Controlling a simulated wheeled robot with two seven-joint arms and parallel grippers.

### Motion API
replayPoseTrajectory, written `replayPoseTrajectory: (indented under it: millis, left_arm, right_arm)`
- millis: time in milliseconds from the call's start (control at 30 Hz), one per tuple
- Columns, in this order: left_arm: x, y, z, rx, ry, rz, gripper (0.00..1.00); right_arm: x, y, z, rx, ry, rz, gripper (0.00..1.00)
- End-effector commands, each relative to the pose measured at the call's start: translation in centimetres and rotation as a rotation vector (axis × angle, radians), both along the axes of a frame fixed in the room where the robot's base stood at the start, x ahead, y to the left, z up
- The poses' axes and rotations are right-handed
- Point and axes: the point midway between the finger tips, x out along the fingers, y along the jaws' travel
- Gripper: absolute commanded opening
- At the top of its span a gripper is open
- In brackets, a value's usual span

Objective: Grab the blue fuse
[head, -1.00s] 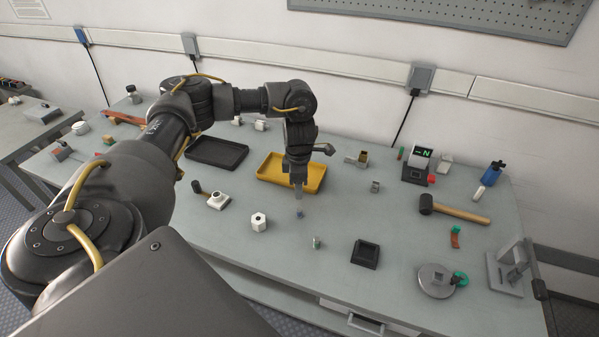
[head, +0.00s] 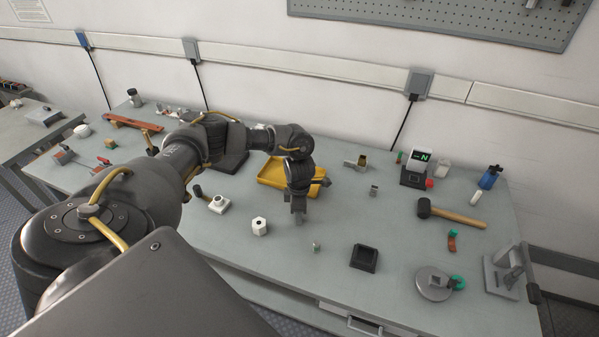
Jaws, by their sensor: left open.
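My left gripper (head: 299,219) points straight down, low over the middle of the table, in front of the yellow tray. It is open. The blue fuse is not clearly visible; the fingers seem to cover the spot where a small bluish piece stood. I cannot tell whether the fingers touch it. A small fuse-like piece with a green part (head: 316,247) stands upright on the table, nearer to me and slightly right of the gripper. My right gripper is out of view.
The yellow tray (head: 270,178) is behind the gripper. A white hex nut (head: 259,227) lies to the left, a black square holder (head: 364,257) to the right. A hammer (head: 450,213), a tester with a green display (head: 417,168) and a round grey stand (head: 433,284) are farther right.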

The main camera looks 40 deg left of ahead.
Motion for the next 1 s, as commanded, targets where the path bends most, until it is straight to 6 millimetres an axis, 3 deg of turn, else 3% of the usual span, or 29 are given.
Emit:
replayPoseTrajectory:
  millis: [200,500,833,1000]
  left_arm:
    - [0.0,0.0,-0.1,-0.001,-0.001,0.0,0.4]
    - [0.0,0.0,0.0,-0.001,-0.001,0.0,0.01]
    - [0.1,0.0,0.1,-0.002,-0.001,0.0,0.0]
    - [0.2,0.0,1.2,-0.002,-0.005,-0.001,0.0]
  right_arm:
    - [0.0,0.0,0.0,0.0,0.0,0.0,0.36]
    - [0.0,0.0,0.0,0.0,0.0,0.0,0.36]
    - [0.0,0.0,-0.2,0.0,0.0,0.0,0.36]
    - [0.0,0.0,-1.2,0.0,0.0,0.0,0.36]
